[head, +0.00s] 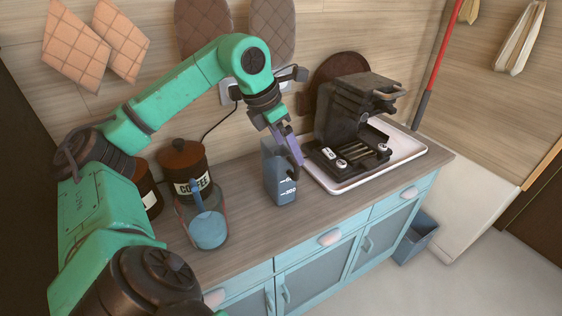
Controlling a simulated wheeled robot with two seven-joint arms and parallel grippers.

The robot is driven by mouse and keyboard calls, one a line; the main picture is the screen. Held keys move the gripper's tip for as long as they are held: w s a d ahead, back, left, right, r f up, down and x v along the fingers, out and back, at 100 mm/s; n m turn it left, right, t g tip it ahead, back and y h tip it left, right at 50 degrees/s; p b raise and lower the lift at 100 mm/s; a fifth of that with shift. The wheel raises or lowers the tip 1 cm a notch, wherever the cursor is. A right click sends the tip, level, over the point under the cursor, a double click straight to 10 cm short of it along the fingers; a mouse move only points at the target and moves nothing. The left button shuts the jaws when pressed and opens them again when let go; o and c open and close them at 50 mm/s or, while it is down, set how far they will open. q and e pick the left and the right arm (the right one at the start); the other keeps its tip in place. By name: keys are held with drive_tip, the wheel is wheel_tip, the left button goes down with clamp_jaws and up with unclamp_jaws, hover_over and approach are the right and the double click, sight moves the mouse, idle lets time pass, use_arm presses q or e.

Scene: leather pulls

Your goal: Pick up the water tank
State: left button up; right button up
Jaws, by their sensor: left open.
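The water tank (280,186) is a tall, bluish, see-through container with white level marks. It stands upright on the wooden counter (252,222), left of the coffee machine (352,125). My left gripper (293,160) is open, pointing down at the tank's upper right side. Its fingers overlap the tank's top edge in the head view. I cannot tell whether they touch the tank or straddle its wall. My right gripper is not in view.
The machine sits on a white tray (407,160) right of the tank. A glass jug (221,226) with a blue part, a coffee canister (187,170) and another canister (150,195) stand to the left. A grey bin (420,232) stands on the floor at right.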

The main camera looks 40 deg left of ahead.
sight(293, 161)
use_arm(q)
drive_tip(key=x, duration=0.7)
drive_tip(key=shift+a+f, duration=0.2)
drive_tip(key=shift+s+r, duration=0.1)
clamp_jaws()
drive_tip(key=shift+r, duration=0.1)
